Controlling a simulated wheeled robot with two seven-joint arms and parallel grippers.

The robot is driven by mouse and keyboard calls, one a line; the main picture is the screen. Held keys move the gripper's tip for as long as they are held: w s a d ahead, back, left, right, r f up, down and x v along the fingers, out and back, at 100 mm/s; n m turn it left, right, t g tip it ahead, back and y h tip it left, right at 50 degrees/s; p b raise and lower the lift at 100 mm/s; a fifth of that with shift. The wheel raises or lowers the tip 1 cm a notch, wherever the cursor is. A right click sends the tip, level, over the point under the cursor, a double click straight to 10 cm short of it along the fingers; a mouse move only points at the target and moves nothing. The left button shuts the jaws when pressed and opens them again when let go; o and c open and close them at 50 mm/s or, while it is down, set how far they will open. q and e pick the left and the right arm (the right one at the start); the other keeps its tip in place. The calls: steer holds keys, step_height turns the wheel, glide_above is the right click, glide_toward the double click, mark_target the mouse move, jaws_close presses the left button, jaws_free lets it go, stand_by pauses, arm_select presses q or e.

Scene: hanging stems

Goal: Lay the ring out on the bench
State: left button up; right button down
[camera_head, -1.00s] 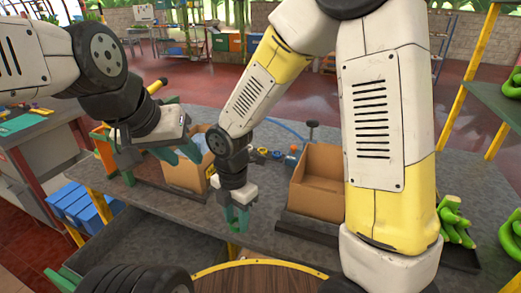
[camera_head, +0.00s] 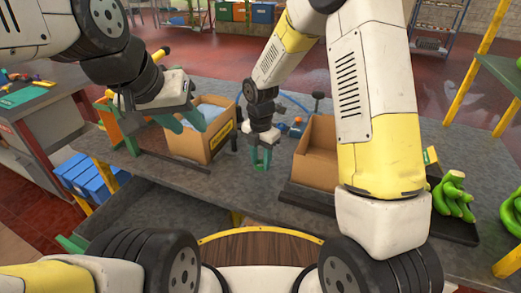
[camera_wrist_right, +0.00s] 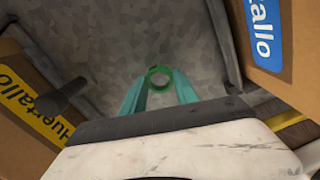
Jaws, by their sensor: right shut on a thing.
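A green ring (camera_wrist_right: 158,77) shows in the right wrist view at the fingertips of my right gripper (camera_wrist_right: 160,84). The teal fingers are shut on it, over the grey bench top (camera_wrist_right: 150,35). I cannot tell whether the ring touches the bench. In the head view my right gripper (camera_head: 261,157) points down over the bench (camera_head: 230,192), between two cardboard boxes; the ring cannot be made out there. My left gripper (camera_head: 158,122) is open, its fingers apart, with no object visible between them, near the left box.
The left cardboard box (camera_head: 188,146) with a yellow label and the right cardboard box (camera_head: 314,160) stand either side of my right gripper. Green bananas (camera_head: 453,197) lie at the right. Blue crates (camera_head: 92,182) are left of the bench. Bare bench lies in front of my right gripper.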

steer(key=shift+f, duration=0.9)
steer(key=c, duration=0.9)
jaws_free()
steer(key=shift+f, duration=0.15)
steer(key=shift+c, duration=0.2)
